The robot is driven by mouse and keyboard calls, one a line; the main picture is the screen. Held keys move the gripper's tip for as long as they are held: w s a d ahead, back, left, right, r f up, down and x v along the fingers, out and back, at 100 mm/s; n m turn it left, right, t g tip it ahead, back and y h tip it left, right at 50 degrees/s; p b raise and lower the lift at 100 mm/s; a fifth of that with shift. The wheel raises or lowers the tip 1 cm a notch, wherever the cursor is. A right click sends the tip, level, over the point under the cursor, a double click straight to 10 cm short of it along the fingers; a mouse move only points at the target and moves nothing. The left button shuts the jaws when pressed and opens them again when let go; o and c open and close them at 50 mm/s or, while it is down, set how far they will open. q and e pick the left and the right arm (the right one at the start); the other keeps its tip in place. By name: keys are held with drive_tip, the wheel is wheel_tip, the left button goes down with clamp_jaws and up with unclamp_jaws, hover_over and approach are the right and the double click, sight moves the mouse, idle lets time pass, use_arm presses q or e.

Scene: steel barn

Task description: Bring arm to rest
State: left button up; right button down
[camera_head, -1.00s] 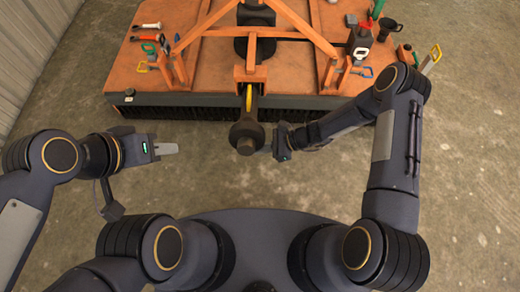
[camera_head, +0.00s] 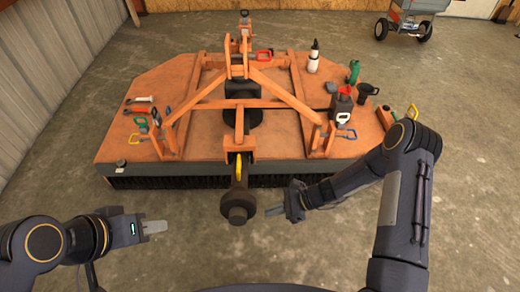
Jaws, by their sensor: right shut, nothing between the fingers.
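My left gripper (camera_head: 155,227) is at the lower left, its grey fingers pointing right over the concrete floor. I see the fingers edge-on and cannot tell whether they are apart. My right gripper (camera_head: 276,211) is near the middle, shut and empty. It points left, close beside the dark round end of the drive shaft (camera_head: 238,208) in the picture. I cannot tell whether they touch. My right arm (camera_head: 405,180) reaches in from the lower right, bent at the elbow.
An orange mower deck (camera_head: 205,145) with a raised frame stands ahead, its shaft pointing towards me. Tools, a dark jug (camera_head: 341,110), a white bottle (camera_head: 313,62) and a green bottle (camera_head: 353,72) are on it. A wheeled spreader (camera_head: 405,18) stands far right.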

drive_tip(key=s+d+r+n+t+h+p, duration=0.15)
drive_tip(key=d+r+n, duration=0.25)
drive_tip(key=r, duration=0.9)
drive_tip(key=s+d+r+n+h+p, duration=0.1)
drive_tip(key=d+r+n+p, duration=0.25)
drive_tip(key=r, duration=0.95)
drive_tip(key=s+d+r+n+t+h+p, duration=0.2)
drive_tip(key=s+d+r+n, duration=0.1)
drive_tip(key=s+r, duration=0.5)
drive_tip(key=s+d+r+n+t+h+p, duration=0.2)
drive_tip(key=s+d+r+n+h, duration=0.1)
drive_tip(key=s+r+n, duration=0.3)
drive_tip(key=s+d+r, duration=0.1)
drive_tip(key=s+r, duration=0.1)
drive_tip(key=s, duration=0.1)
drive_tip(key=shift+s+d, duration=0.15)
drive_tip(key=shift+d, duration=0.15)
